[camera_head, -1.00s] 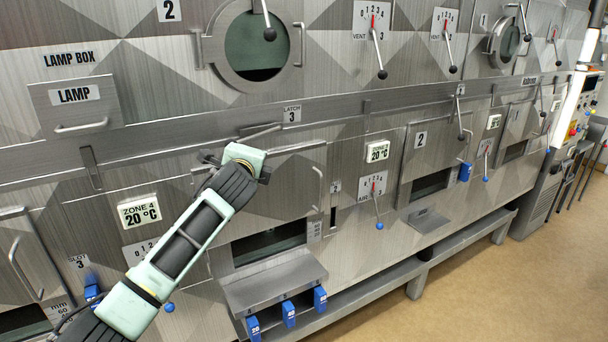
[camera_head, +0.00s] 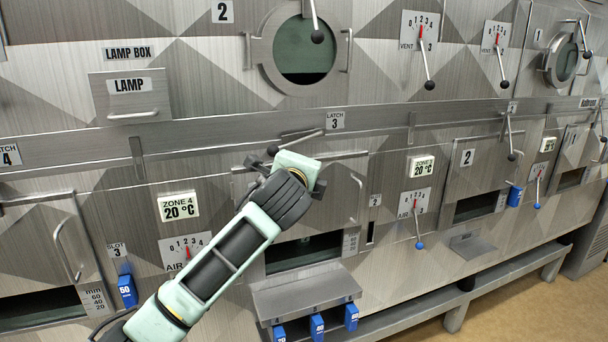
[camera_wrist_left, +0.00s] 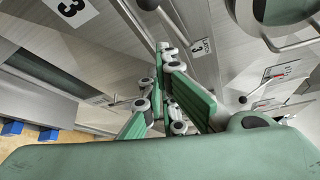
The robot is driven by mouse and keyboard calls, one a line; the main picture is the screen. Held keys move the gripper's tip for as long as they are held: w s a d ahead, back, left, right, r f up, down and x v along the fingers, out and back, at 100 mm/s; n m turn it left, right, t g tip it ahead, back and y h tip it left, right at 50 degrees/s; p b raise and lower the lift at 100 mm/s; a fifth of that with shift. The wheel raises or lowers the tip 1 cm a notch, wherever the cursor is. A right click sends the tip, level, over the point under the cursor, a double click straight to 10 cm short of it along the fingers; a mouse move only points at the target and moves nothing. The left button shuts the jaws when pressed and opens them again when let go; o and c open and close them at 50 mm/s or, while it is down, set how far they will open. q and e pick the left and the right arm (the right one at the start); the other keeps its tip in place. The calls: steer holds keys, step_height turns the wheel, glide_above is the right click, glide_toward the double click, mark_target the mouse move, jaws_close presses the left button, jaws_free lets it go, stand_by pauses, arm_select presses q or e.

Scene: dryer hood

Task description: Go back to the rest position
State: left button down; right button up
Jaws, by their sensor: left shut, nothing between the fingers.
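My left arm comes in from the lower left in the head view and reaches up to the front of door 3 (camera_head: 345,195). My left gripper (camera_head: 262,163) is mostly hidden behind its own pale green wrist, just below the latch 3 lever (camera_head: 300,140). In the left wrist view the green fingers of the gripper (camera_wrist_left: 165,72) are together, with nothing seen between them. I cannot tell whether the gripper touches the lever or the door. My right gripper is in neither view.
A metal shelf (camera_head: 305,293) with several blue tags sticks out below the door 3 opening (camera_head: 303,252). The lamp drawer (camera_head: 130,97) and a round window (camera_head: 305,50) are above. An air lever (camera_head: 418,228) hangs to the right. Bare floor (camera_head: 500,315) shows at lower right.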

arm_select(q)
steer(key=shift+s+d+r, duration=0.35)
steer(key=shift+s+d, duration=0.1)
steer(key=shift+s, duration=0.2)
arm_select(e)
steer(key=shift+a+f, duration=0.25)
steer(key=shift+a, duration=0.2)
arm_select(q)
steer(key=shift+a, duration=0.1)
